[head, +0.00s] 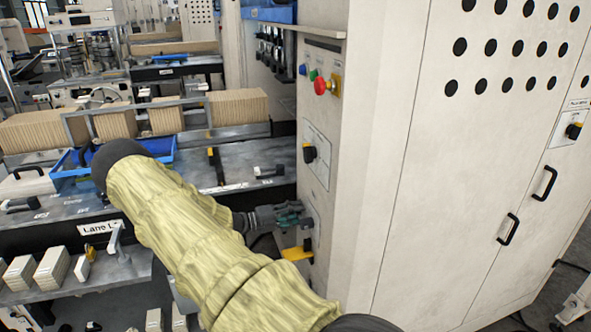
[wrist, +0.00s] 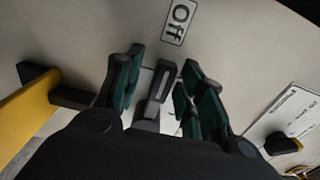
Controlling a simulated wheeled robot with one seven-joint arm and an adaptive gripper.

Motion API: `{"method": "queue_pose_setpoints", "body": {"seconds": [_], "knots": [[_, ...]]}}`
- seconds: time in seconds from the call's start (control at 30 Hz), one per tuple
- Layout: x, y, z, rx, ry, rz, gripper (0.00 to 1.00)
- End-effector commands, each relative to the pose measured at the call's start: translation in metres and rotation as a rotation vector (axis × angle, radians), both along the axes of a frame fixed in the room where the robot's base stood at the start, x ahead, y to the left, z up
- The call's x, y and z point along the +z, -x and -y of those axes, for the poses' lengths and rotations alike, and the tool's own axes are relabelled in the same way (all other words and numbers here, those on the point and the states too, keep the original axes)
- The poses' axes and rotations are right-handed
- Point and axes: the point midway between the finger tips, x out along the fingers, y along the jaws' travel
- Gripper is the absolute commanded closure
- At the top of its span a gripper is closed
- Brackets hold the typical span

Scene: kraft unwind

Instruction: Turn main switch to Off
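In the wrist view, a dark grey switch handle (wrist: 161,82) stands out from a pale panel, its long axis pointing roughly toward a label reading "Off" (wrist: 180,22). My gripper (wrist: 163,88) is open, with one dark green finger on each side of the handle. Narrow gaps seem to show between fingers and handle; contact is unclear. The handle's base is partly hidden. In the head view, my gripper (head: 294,214) is at the lower side face of the tall cream cabinet (head: 375,130), where it hides the handle. I cannot read which switch is labelled main.
Above my gripper is a plate with a black rotary knob (head: 309,153), and higher a red button (head: 321,86). A yellow bracket (head: 297,254) sits just below my gripper. A bench (head: 240,160) stands left.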

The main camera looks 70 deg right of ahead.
Motion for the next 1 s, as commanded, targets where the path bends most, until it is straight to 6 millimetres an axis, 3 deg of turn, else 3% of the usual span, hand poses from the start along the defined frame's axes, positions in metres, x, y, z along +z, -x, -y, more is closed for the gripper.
{"method": "queue_pose_setpoints", "body": {"seconds": [0.27, 0.7, 1.0], "knots": [[0.0, -0.009, -0.006, 0.002, 0.0, 0.0, 0.61], [-0.001, -0.068, -0.053, 0.002, 0.0, 0.0, 0.61], [-0.001, -0.093, -0.072, 0.001, -0.001, 0.0, 0.61]]}}
